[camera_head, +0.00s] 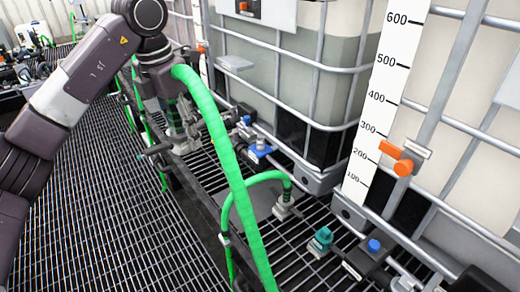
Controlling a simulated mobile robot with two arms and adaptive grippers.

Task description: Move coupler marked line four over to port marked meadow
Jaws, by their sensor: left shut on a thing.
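My left gripper (180,128) reaches in from the upper left, pointing down above the grating. It is shut on a coupler at the end of a thick green hose (232,170); the coupler is mostly hidden by the gripper and hose. The hose bends over beside the gripper and runs down to the bottom edge. Another grey coupler (285,209) with a green hose sits on the manifold at the middle. A blue fitting (259,150), a teal fitting (320,242) and a blue-topped fitting (374,246) are along the manifold. No line or port names are readable. My right gripper is out of view.
Large caged totes (285,65) stand along the right, one with a white level scale (378,100) and an orange-handled part (403,167). Metal grating (100,215) covers the floor and is clear at left. Dark equipment (15,75) stands at the far left.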

